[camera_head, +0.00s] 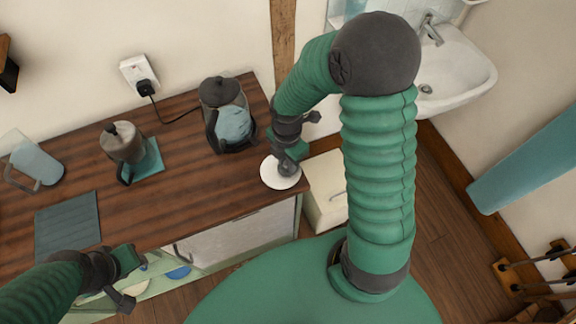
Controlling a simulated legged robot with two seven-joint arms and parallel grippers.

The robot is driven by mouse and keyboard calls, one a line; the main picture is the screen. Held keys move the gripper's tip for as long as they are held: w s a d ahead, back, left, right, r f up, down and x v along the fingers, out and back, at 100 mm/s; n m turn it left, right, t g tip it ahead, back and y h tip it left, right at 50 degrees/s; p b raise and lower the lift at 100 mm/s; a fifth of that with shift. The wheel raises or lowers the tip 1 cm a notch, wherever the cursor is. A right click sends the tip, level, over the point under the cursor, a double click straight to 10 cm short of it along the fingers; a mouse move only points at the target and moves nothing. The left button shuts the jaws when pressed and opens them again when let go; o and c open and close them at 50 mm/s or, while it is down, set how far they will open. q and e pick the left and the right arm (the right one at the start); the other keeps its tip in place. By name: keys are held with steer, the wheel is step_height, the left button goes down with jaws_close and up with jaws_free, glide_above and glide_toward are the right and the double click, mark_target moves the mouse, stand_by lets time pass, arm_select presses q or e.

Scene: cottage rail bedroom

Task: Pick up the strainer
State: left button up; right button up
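A small round white dish (268,178) lies on the front right corner of the wooden counter. A dark rounded piece (287,167) shows over it; it may be the strainer, but it is partly hidden and I cannot tell for sure. My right gripper (297,137) points down just above the dish, its fingers apart. I cannot tell whether it touches the dark piece. My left gripper (126,279) is open and empty at the counter's front edge, far left of the dish.
On the counter (200,189) stand a dark-lidded glass pot (226,115), a metal pot (122,142) on a teal mat, and a glass jug (36,163). A dark mat (67,226) lies front left. A white bin (326,190) stands right of the counter.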

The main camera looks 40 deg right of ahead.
steer(key=shift+r, duration=0.1)
jaws_close()
